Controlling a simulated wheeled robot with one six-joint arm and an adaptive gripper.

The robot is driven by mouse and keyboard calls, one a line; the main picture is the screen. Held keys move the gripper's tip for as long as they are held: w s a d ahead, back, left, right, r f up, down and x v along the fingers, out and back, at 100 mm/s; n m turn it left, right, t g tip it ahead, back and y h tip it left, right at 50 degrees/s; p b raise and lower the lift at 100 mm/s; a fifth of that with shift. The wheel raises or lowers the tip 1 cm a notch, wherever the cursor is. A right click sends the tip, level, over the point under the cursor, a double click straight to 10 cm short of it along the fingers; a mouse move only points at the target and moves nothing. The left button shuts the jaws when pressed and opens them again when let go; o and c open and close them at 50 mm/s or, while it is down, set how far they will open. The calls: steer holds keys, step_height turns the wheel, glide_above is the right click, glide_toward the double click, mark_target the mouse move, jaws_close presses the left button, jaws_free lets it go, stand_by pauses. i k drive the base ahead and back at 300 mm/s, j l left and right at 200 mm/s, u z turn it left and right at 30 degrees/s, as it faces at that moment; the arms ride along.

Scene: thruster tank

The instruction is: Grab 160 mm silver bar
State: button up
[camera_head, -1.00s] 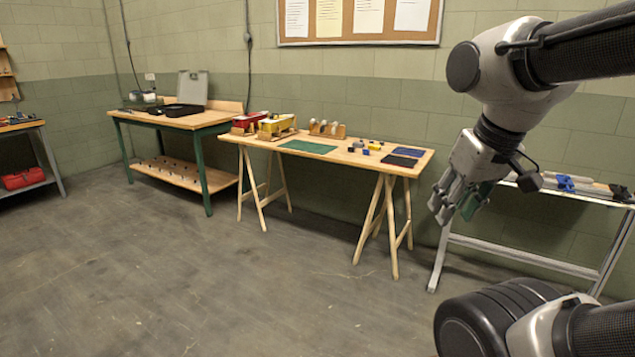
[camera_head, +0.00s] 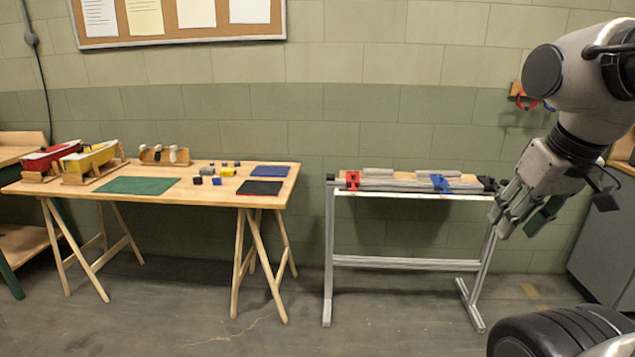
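Several silver-grey bars lie on a narrow metal-framed stand at centre right. One short bar (camera_head: 378,174) lies at the left and another (camera_head: 438,174) further right, with longer grey lengths (camera_head: 400,186) in front. I cannot tell from here which bar is 160 mm. My gripper (camera_head: 517,215) hangs in the air at the right, fingers pointing down and left, and appears nearer to me than the stand's right end. A dark green piece shows at its fingers. I cannot tell whether the fingers are open or shut.
A red clamp (camera_head: 352,180) and a blue clamp (camera_head: 440,183) sit on the stand. A wooden trestle table (camera_head: 225,200) to the left holds toy-like boats, mats and small blocks. A grey cabinet (camera_head: 600,220) stands at far right.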

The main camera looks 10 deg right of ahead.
mark_target(373, 173)
steer(key=i+z, duration=0.15)
steer(key=i, duration=1)
steer(key=i+u, duration=0.1)
steer(key=i, duration=0.6)
steer(key=i+l, duration=0.15)
steer(key=i, duration=0.55)
steer(key=u, duration=0.05)
